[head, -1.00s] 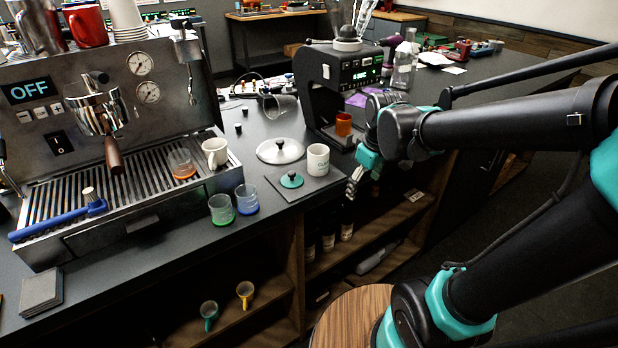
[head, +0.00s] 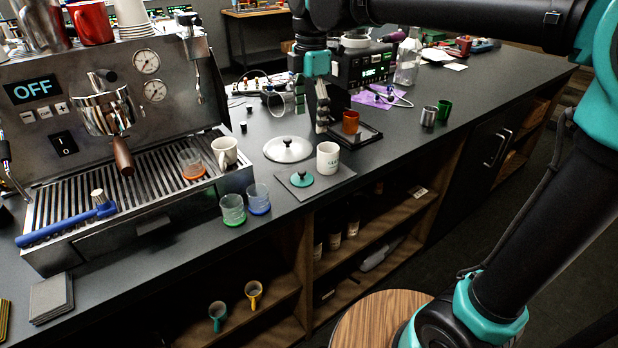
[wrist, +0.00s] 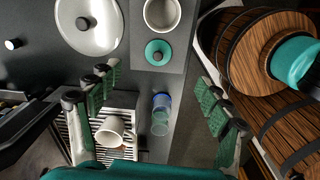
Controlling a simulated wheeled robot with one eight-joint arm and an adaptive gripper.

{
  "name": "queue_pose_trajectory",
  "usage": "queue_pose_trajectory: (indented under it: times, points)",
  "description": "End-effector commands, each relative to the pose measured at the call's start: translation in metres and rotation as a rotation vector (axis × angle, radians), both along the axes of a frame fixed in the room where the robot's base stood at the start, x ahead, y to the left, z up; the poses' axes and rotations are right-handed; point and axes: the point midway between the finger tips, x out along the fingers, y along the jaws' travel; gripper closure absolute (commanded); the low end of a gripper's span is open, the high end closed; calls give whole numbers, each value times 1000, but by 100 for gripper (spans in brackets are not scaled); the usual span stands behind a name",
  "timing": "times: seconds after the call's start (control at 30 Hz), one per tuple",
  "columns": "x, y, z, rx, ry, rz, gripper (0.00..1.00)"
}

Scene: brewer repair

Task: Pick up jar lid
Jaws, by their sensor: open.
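Two lids lie on the counter. A large silver lid (head: 289,149) with a black knob lies flat; it also shows at the top left of the wrist view (wrist: 102,38). A small teal lid (head: 303,181) with a black knob lies on a grey square mat; it shows at the top centre of the wrist view (wrist: 150,56). Which of them is the jar lid I cannot tell. My gripper (head: 313,113) points down, open and empty, above the counter behind the white mug and right of the silver lid. In the wrist view its fingers (wrist: 160,105) are spread wide.
A white mug (head: 328,158) stands on the mat (head: 338,178) close to the teal lid. Two glasses, green-based (head: 232,210) and blue-based (head: 258,199), stand to the left. The espresso machine (head: 75,150) fills the left side.

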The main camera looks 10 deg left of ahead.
Motion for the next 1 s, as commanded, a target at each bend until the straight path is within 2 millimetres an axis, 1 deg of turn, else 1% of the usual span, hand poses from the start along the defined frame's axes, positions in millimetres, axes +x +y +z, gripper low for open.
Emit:
queue_pose_trajectory:
  times: [0.03,0.1,0.17,0.23,0.37,0.7,0.83,1.0]
  points:
    - [-6,10,8,-7,6,59,22]
    - [-11,17,15,-12,10,112,22]
    - [-13,20,15,-15,13,135,22]
    - [-13,20,10,-17,14,143,22]
    - [-13,20,-13,-16,14,142,22]
    - [-13,20,-79,-16,14,139,22]
    - [-13,20,-96,-16,14,139,22]
    - [-13,20,-106,-16,14,139,22]
